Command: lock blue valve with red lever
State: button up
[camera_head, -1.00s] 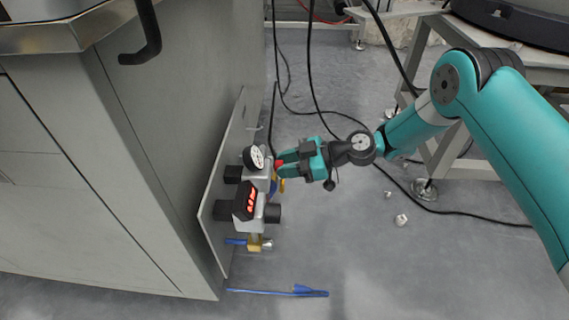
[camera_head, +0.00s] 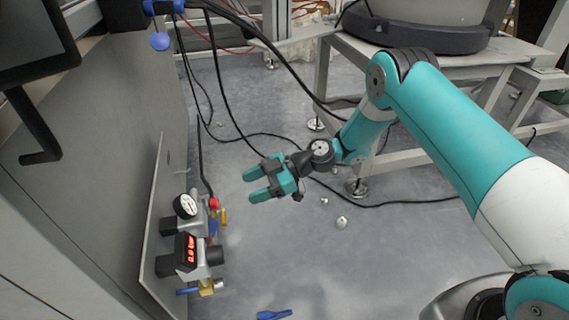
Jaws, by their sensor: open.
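The valve unit is mounted on a light panel (camera_head: 150,225) on the cabinet side at the lower left, with a round gauge (camera_head: 186,206) on top and a black box with a red display (camera_head: 187,252). A small red lever part (camera_head: 213,204) shows on its right side. A blue valve part (camera_head: 213,227) shows below it, small and partly hidden, beside a yellow piece (camera_head: 223,216). My gripper (camera_head: 254,184) is open and empty, with its two fingers pointing left. It is apart from the valve unit, up and to its right.
Black cables (camera_head: 232,118) run down behind the gripper and across the floor. A white-legged table (camera_head: 330,85) stands at the back right. Several small pale pieces lie on the floor, with a blue item (camera_head: 274,314) at the bottom.

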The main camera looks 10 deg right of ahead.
jog(key=p+v, duration=0.2)
jog(key=v, duration=0.6)
jog(key=shift+d, duration=0.25)
